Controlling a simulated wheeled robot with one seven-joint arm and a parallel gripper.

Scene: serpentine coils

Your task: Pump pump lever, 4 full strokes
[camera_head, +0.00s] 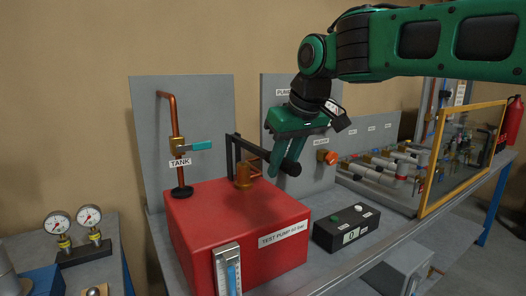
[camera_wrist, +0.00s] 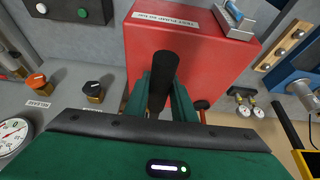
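The test pump is a red box (camera_head: 240,235) labelled "TEST PUMP 60 bar" on the grey bench. Its black pump lever (camera_head: 250,147) runs from a pivot above the box down to the right, ending in a thick black grip. My green gripper (camera_head: 283,158) is at that grip, above the box's back right part. In the wrist view the black grip (camera_wrist: 162,78) stands between my two green fingers (camera_wrist: 163,98), which close in on both sides of it. The lower part of the grip is hidden by my gripper. The red box (camera_wrist: 200,50) shows behind it.
A black box (camera_head: 346,229) with a white and a green button and a small display stands right of the pump. A copper pipe with a teal valve handle (camera_head: 196,146) rises behind. Two gauges (camera_head: 74,226) are at left. An orange knob (camera_head: 330,157) and pipework are at right.

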